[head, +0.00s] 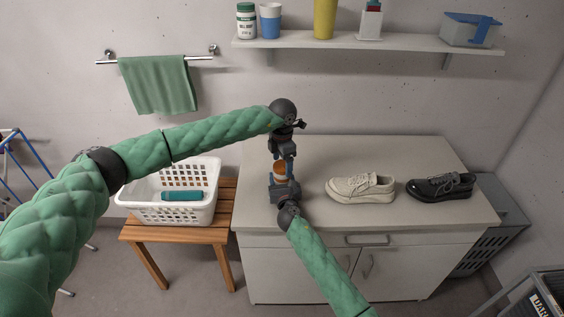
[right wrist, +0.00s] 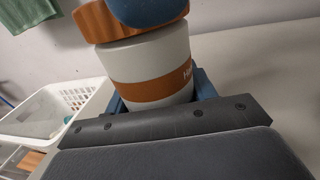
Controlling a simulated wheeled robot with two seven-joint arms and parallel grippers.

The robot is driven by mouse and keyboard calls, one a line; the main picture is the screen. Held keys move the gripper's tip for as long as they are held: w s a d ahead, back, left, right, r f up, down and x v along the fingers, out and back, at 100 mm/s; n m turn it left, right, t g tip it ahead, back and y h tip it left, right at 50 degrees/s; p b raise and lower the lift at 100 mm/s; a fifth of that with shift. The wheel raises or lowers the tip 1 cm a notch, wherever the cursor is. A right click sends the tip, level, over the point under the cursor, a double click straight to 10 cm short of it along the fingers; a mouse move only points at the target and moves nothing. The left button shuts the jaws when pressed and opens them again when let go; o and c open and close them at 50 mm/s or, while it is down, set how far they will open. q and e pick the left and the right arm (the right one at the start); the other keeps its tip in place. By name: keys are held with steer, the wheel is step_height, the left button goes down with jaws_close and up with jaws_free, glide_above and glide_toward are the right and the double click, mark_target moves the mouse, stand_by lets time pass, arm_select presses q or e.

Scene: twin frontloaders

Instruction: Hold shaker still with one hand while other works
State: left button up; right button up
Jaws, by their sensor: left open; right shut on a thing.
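The shaker (head: 280,172) stands upright above the front left part of the cabinet top, white with an orange-brown band and a brown cap. In the right wrist view the shaker's white body (right wrist: 150,62) fills the upper middle. My right gripper (head: 284,187) is shut on its lower body, from the front. My left gripper (head: 284,154) is open, pointing down just above the cap. A dark blue rounded part (right wrist: 147,10) covers some of the cap in the right wrist view. I cannot tell whether the left fingers touch the cap. The shaker's base is hidden.
A cream shoe (head: 360,189) and a black shoe (head: 440,187) sit right of the shaker on the cabinet top (head: 400,150). A white basket (head: 190,209) stands on a wooden stool at left. A wall shelf (head: 370,42) holds several containers.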

mark_target(282, 165)
arm_select(q)
step_height(282, 165, up, 12)
stand_by(0.5)
steer(key=shift+f, duration=0.1)
arm_select(e)
steer(key=o, duration=1.1)
